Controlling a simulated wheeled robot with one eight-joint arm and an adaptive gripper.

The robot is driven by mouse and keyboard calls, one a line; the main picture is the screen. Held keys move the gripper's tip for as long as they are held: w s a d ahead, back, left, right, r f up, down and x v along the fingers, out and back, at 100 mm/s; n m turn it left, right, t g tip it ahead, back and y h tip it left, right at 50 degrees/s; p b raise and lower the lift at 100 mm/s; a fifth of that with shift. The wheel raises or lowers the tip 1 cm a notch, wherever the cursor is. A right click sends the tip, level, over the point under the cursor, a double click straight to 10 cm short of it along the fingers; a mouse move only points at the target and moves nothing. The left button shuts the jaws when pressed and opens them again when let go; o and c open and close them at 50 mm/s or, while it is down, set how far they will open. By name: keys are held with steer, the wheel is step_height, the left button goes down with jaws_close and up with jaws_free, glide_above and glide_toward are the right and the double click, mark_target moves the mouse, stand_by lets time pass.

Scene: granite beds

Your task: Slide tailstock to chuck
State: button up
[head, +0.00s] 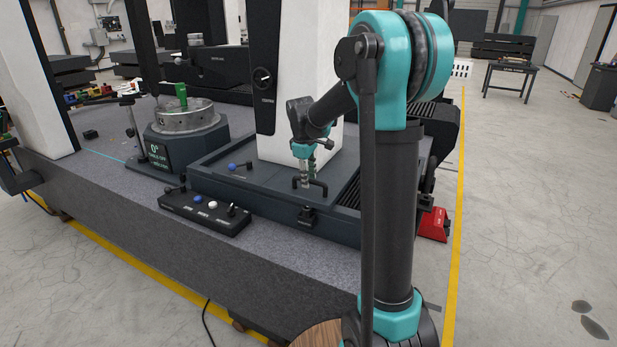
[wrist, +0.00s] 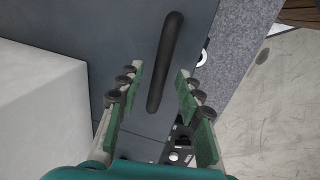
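My gripper (wrist: 160,75) points down over a dark grey plate, its two green-padded fingers open. A dark bar handle (wrist: 166,55) shows between and beyond the fingertips, with gaps on both sides; I cannot tell if it touches either finger. In the head view, my gripper (head: 304,168) is at this handle (head: 318,187), on the dark carriage (head: 222,170) under a white column (head: 300,90). I cannot tell for sure whether this carriage is the tailstock. A round metal chuck (head: 187,117) with a green piece (head: 181,97) on it stands to the left, on a dark housing with a display.
A black control box (head: 205,211) with knobs sits in front of the carriage on the granite bed (head: 130,215). A slim stand (head: 133,128) is left of the chuck. Bare granite lies between chuck housing and carriage. A red box (head: 434,224) is at right.

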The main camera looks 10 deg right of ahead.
jaws_close()
steer(key=shift+w+a, duration=0.1)
stand_by(0.3)
steer(key=w+a, duration=0.3)
steer(key=a, duration=0.1)
steer(key=w+a, duration=0.3)
steer(key=a, duration=0.2)
steer(key=w+a, duration=0.4)
steer(key=shift+a, duration=0.45)
jaws_free()
steer(key=shift+r, duration=0.1)
step_height(320, 180, up, 12)
steer(key=s+a, duration=0.1)
steer(key=s, duration=0.1)
steer(key=shift+a, duration=0.2)
